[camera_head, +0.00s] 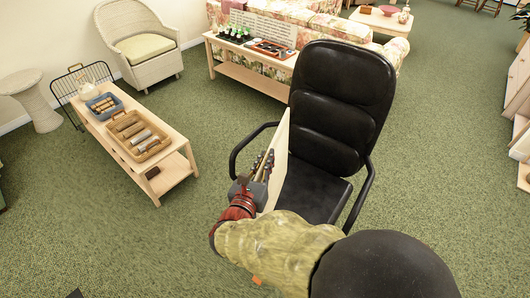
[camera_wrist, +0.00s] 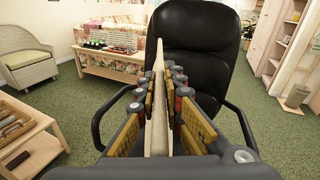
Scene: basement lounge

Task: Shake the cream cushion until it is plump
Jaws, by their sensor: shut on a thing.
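The cream cushion (camera_head: 279,151) stands edge-on in the head view, a thin pale slab upright in front of the black office chair (camera_head: 340,95). My gripper (camera_head: 264,166) is shut on the cushion's near edge. In the wrist view the cushion (camera_wrist: 159,98) rises between the two finger pads of my gripper (camera_wrist: 160,105), with its edge facing the camera. The black chair (camera_wrist: 197,55) is right behind it. The cushion overlaps the chair's seat in the picture; I cannot tell whether it touches the chair.
A low wooden table (camera_head: 171,172) with a basket (camera_head: 140,135) and a blue tray (camera_head: 104,105) stands at the left. A wicker armchair (camera_head: 144,52), a console table (camera_head: 243,82) and a floral sofa (camera_head: 345,30) are farther back. Green carpet is free at the right and front left.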

